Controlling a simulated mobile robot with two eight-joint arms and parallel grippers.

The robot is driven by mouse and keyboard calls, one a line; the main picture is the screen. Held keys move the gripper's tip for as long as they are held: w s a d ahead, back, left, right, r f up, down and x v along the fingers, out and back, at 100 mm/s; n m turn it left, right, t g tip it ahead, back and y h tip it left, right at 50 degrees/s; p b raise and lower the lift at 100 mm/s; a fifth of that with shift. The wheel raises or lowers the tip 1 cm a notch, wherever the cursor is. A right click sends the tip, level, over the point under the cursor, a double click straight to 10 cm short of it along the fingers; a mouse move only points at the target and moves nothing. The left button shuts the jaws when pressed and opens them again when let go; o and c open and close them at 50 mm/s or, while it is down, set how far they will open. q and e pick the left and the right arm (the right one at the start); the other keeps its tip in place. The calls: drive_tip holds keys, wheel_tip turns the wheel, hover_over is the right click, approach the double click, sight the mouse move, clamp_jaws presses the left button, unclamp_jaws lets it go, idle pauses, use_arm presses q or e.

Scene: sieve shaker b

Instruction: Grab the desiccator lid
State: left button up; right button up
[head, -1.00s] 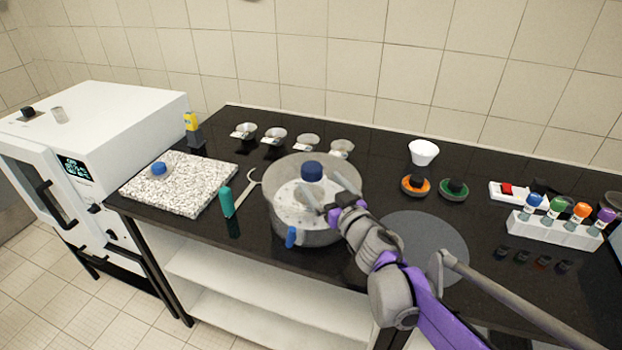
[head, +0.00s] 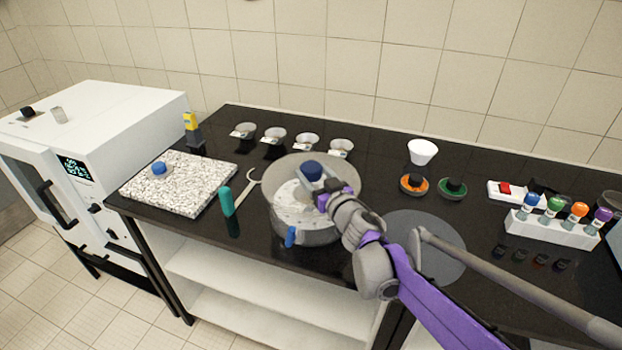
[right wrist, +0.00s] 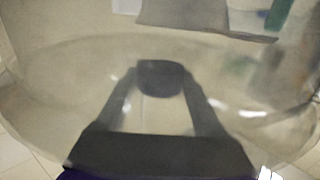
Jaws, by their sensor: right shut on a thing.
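The desiccator (head: 305,232) is a wide, round glass vessel on the black bench. Its clear lid (head: 285,190) sits on top and carries a dark blue knob (head: 312,171). My right gripper (head: 314,178) reaches in from the right and is shut on the knob. In the right wrist view the knob (right wrist: 161,78) shows dark between the two fingertips (right wrist: 160,85), with the see-through lid (right wrist: 70,75) spread below. The lid appears to rest on the vessel; the seam between them is hard to make out. My left gripper is not in view.
A speckled slab (head: 200,195) and a teal-handled tool (head: 226,201) are on the left. Several small dishes (head: 275,136) line the back. A grey round mat (head: 440,250) lies partly under my right arm. A vial rack (head: 550,231) stands at the right.

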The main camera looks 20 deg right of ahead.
clamp_jaws()
drive_tip(key=shift+r, duration=0.1)
